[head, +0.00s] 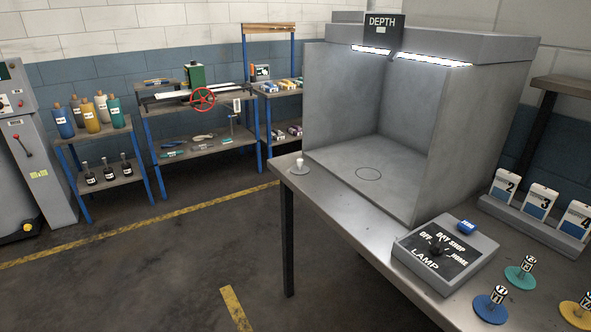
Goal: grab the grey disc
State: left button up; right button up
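A small grey disc (301,171) with a short pale upright knob on it lies on the grey table (330,199), near its far left corner, outside the booth. Its colour is close to that of the table top. Any marking on the knob is too small to read. Neither of my grippers is in the head view.
A grey light booth (320,100) stands on the table, with a circle outlined on its floor. A lamp control box (445,250), a teal disc (521,278), a blue disc (491,309), a yellow disc (577,315) and a card rack (530,225) occupy the right. Floor left of the table is clear.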

aim_at(299, 169)
jog(key=i+j, duration=0.2)
jog(key=i, duration=0.25)
jog(key=i+j, duration=0.2)
jog(key=i, duration=0.25)
jog(key=i+j, duration=0.25)
jog(key=i, duration=0.2)
jog(key=z, duration=1.2)
